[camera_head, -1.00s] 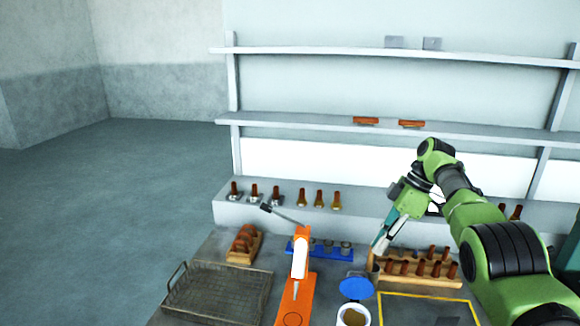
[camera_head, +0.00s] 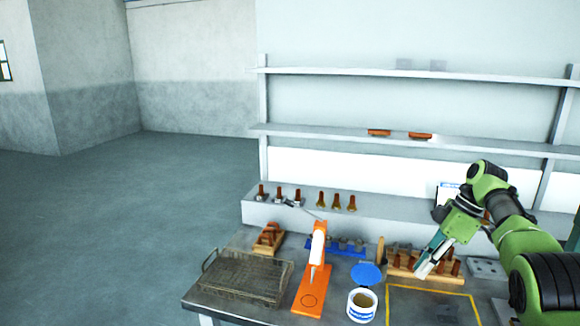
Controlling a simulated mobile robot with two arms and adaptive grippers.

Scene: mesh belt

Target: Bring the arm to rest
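My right arm comes in from the right, green with dark joints. Its gripper (camera_head: 428,266) points down and to the left, in front of the wooden rack (camera_head: 398,271) with several brown-handled pieces. Its fingertips hide part of the rack. I cannot tell the finger gap, and no held object shows. My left gripper is not in view.
The table holds a wire mesh basket (camera_head: 245,276), an orange press stand (camera_head: 311,292), a blue disc (camera_head: 367,274), an open jar (camera_head: 362,305) and a yellow-outlined square (camera_head: 432,308). An upright wooden handle (camera_head: 380,250) stands left of the gripper. Shelves stand behind.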

